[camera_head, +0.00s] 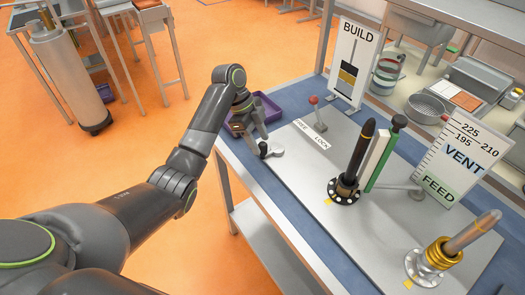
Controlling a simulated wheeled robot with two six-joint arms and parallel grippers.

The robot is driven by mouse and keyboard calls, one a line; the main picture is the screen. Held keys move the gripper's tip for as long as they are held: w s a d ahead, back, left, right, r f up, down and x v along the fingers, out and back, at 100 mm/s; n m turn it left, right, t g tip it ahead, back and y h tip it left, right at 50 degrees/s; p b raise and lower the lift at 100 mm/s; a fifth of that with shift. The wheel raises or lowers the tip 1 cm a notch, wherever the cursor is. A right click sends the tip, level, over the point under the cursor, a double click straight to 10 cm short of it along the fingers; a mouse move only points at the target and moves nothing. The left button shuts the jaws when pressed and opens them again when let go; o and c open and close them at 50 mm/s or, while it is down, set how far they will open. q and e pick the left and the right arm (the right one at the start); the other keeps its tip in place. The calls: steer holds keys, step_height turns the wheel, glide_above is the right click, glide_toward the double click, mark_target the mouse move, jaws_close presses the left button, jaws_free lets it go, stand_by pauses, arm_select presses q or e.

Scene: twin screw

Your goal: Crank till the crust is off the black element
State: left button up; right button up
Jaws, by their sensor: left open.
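The black element (359,152) is a tall dark pointed rod. It stands slightly tilted on a black round flange (343,192) on the grey plate. I cannot tell crust on it from its dark surface. A second, grey-tan rod (473,231) stands in a brass collar on a pale flange at the lower right. My left gripper (262,143) is open at the plate's left edge, left of the black element and apart from it. A small pale grey part (272,151) is by its fingertips; whether they touch is unclear. My right gripper is out of view.
A red-knobbed lever (315,101) stands by the FREE/LOCK marking. A BUILD sign (351,50), a green-and-white upright (381,160) and a VENT/FEED gauge board (463,150) rise around the rods. A purple tray (262,105) lies behind my gripper. Bare plate lies left of the black element.

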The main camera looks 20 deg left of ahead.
mark_target(262, 147)
arm_select(q)
steer(key=shift+x, duration=1.55)
steer(key=shift+p, duration=0.3)
steer(key=c, duration=1)
